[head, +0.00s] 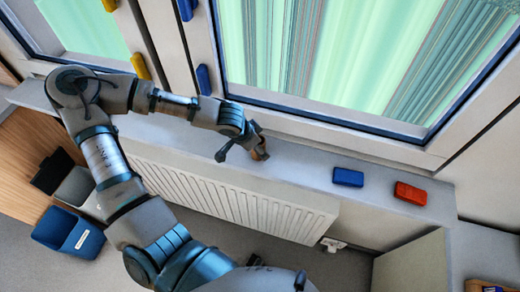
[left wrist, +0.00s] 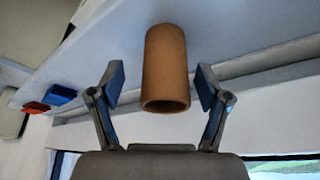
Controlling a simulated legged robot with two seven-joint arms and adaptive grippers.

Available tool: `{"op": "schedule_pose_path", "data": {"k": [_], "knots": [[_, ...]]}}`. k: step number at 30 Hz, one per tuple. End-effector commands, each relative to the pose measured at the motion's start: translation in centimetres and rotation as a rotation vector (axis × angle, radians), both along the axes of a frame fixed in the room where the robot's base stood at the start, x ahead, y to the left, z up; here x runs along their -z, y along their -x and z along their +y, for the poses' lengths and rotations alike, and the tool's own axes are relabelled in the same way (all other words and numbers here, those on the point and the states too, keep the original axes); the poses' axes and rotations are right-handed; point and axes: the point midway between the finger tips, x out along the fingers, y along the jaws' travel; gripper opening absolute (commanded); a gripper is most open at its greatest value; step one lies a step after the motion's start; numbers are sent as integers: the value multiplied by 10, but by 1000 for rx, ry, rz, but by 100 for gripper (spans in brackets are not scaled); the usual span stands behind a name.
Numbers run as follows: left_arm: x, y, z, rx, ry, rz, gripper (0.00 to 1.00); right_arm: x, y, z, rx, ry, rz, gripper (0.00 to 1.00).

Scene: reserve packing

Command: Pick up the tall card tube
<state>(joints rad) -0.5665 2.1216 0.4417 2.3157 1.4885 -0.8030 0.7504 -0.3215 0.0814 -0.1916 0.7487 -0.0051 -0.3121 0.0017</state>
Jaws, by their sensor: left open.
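The tall card tube (left wrist: 165,65) is a plain brown cylinder with an open end, standing on the pale window sill (head: 300,165). In the left wrist view it lies between the two fingers of my left gripper (left wrist: 160,88), with a gap on each side. In the head view my left gripper (head: 243,150) is at the sill, and the tube (head: 261,150) shows only in part beside its fingers. My left gripper is open and holds nothing. My right gripper is not in view.
A blue block (head: 348,177) and a red block (head: 410,193) lie on the sill to the right. The window (head: 330,50) rises behind the sill, and a white radiator (head: 235,195) is below it. A blue bin (head: 68,232) stands at the lower left.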

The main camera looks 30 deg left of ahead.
Motion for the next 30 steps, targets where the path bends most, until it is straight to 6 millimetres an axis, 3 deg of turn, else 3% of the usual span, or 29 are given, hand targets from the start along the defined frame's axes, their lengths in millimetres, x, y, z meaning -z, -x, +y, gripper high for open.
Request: {"op": "schedule_pose_path", "data": {"k": [4, 13, 20, 30], "knots": [[23, -8, -2, -1, -1, 4, 77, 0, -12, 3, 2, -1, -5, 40], [25, -10, -7, -1, -5, -1, 77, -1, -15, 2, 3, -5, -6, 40], [25, -10, -6, -2, -4, 0, 23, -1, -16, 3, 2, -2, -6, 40], [26, -10, -4, -4, -1, 2, 23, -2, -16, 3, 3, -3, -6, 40]]}}
